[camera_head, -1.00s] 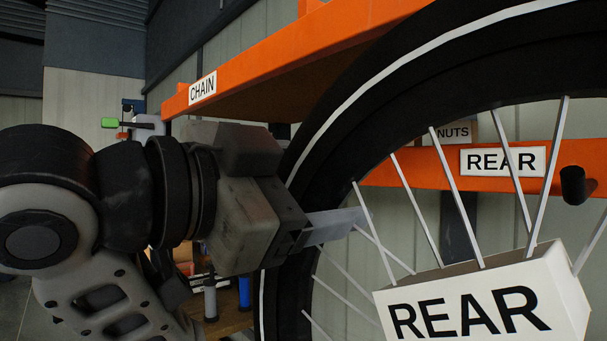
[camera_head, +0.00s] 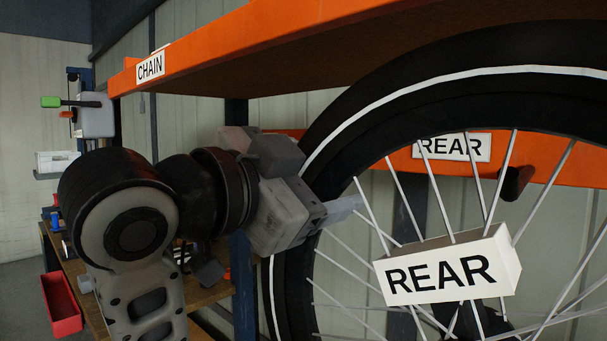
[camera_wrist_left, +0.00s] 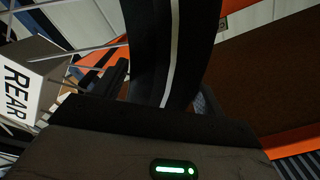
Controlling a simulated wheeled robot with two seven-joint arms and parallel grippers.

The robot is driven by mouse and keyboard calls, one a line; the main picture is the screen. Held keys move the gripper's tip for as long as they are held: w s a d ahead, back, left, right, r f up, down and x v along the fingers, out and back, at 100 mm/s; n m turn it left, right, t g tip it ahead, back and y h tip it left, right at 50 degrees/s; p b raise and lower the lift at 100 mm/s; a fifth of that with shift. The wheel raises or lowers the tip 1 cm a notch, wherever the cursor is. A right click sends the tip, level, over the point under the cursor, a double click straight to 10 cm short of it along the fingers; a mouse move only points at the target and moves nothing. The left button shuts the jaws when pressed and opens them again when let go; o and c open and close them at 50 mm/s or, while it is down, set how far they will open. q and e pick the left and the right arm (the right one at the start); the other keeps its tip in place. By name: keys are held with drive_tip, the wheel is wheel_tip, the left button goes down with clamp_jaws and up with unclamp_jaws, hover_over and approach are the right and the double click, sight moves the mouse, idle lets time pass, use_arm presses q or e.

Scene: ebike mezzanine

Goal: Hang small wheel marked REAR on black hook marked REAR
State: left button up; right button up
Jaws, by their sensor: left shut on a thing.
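The small wheel (camera_head: 333,134) has a black tyre with a white stripe and thin spokes. A white box tag marked REAR (camera_head: 446,272) sits on its spokes. My left gripper (camera_head: 340,210) is shut on the wheel's tyre at its left side. In the left wrist view the tyre (camera_wrist_left: 172,55) passes between the fingers, with the REAR tag (camera_wrist_left: 22,85) at the left. The black hook (camera_head: 515,182) sticks out of an orange beam, beside a REAR sign (camera_head: 453,147). The hook shows through the spokes, behind the wheel. My right gripper is not in view.
An orange shelf (camera_head: 300,45) with a CHAIN sign (camera_head: 150,68) overhangs the wheel and my left arm. A wooden workbench (camera_head: 205,293) stands below at the left. A red bin (camera_head: 61,304) is at its left end.

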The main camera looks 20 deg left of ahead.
use_arm(q)
drive_tip(key=f+b+x, duration=0.1)
drive_tip(key=f+x, duration=0.2)
drive_tip(key=x, duration=1.1)
drive_tip(key=shift+w+f+b, duration=0.2)
drive_tip(key=shift+w+b, duration=0.05)
drive_tip(key=shift+b, duration=0.05)
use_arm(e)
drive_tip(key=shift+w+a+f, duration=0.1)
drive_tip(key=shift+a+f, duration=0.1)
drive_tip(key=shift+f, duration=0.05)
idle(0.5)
use_arm(q)
drive_tip(key=shift+d+f, duration=0.1)
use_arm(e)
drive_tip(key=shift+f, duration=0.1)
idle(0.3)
